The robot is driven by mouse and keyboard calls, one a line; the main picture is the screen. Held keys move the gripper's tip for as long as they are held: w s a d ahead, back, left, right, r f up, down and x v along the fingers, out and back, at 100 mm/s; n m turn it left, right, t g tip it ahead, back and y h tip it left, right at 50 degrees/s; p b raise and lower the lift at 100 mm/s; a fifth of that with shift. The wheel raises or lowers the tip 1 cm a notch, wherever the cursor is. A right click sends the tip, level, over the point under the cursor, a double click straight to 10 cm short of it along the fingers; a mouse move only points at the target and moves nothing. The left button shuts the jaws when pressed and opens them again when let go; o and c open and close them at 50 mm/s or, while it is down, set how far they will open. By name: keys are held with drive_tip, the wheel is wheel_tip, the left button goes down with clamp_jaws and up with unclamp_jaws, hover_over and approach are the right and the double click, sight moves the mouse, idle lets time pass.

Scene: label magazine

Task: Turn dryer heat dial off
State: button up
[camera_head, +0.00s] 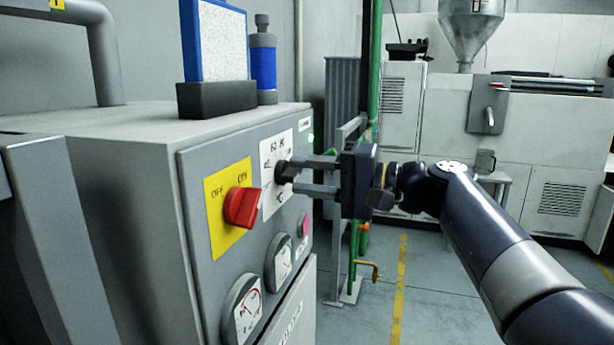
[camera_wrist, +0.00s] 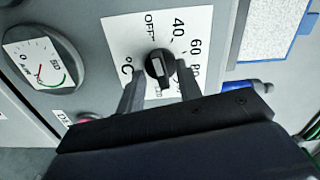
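The black heat dial (camera_head: 283,172) sits on a white scale plate (camera_head: 270,150) on the grey dryer panel. In the wrist view the dial (camera_wrist: 159,67) has OFF, 40, 60 and further marks around it, with °C at its left. A pale mark shows on the knob, but I cannot tell its exact setting. My gripper (camera_head: 293,173) is at the panel, one finger on either side of the dial. In the wrist view its fingers (camera_wrist: 160,74) look spread, with small gaps beside the knob.
A red switch (camera_head: 241,207) on a yellow plate sticks out left of the dial. Two gauges (camera_head: 247,309) (camera_head: 279,262) and a pink button (camera_head: 305,224) sit below. A blue-framed panel (camera_head: 222,42) and blue bottle (camera_head: 263,66) stand on top. Floor right is open.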

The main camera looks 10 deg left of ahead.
drive_tip(key=d, duration=1)
drive_tip(key=shift+s+d+p, duration=0.25)
drive_tip(key=shift+s+p, duration=0.15)
drive_tip(key=shift+p, duration=0.05)
drive_tip(key=shift+a, duration=0.15)
drive_tip(key=a, duration=0.7)
drive_tip(key=w+a, duration=0.1)
drive_tip(key=a, duration=0.2)
drive_tip(key=shift+a+b, duration=0.3)
drive_tip(key=shift+b, duration=0.05)
drive_tip(key=shift+s, duration=0.1)
